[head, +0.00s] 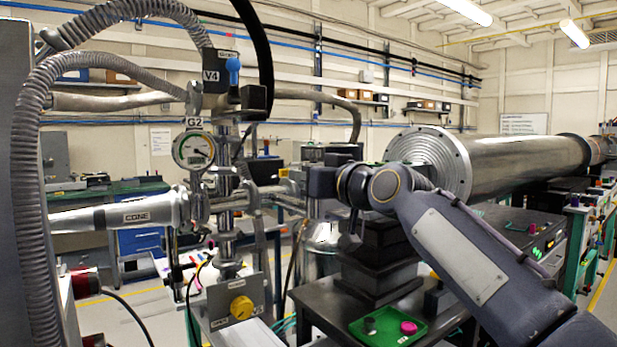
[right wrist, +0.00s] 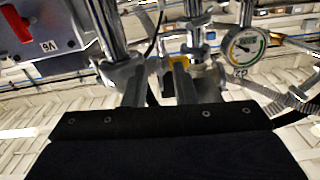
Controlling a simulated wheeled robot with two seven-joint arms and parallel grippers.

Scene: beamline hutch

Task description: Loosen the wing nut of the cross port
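The metal cross port (head: 228,200) stands left of centre in the head view, with pipe arms and clamps around it. I cannot clearly make out its wing nut. My right gripper (head: 287,182) reaches in from the right, close to the cross's right arm. In the right wrist view its two fingers (right wrist: 160,84) are apart, with a gap between them and metal pipe fittings (right wrist: 204,76) just beyond. I see nothing held between them, and cannot tell whether they touch the fittings. My left gripper is not in view.
A gauge marked G2 (head: 194,150), a blue-handled valve V4 (head: 233,68) and a yellow knob (head: 241,307) surround the cross. A cone (head: 140,216) lies left. A green tray (head: 385,335) with small parts sits on the dark table.

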